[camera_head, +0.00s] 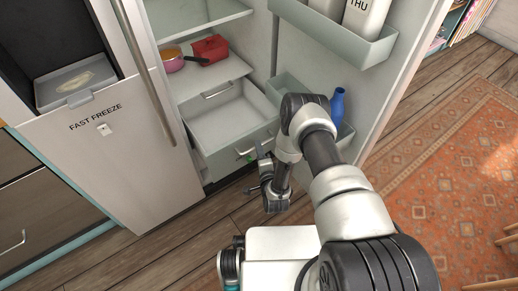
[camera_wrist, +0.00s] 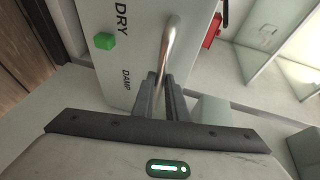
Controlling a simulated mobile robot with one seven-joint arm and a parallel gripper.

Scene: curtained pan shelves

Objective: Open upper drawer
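In the head view a pale grey drawer (camera_head: 222,128) is pulled out of the fridge and is empty. Its front has a metal handle (camera_head: 243,153), which also shows in the wrist view (camera_wrist: 170,43). That front carries the words DRY and DAMP and a green slider (camera_wrist: 104,41). My gripper (camera_wrist: 163,80) is at this handle, with its two fingers close together on either side of the bar. A second handle (camera_head: 217,90) is on a panel above and behind the open drawer, under the shelf.
The fridge door (camera_head: 405,65) stands open at the right, with bins and a blue bottle (camera_head: 337,106). Wooden floor and a patterned rug (camera_head: 450,170) lie around.

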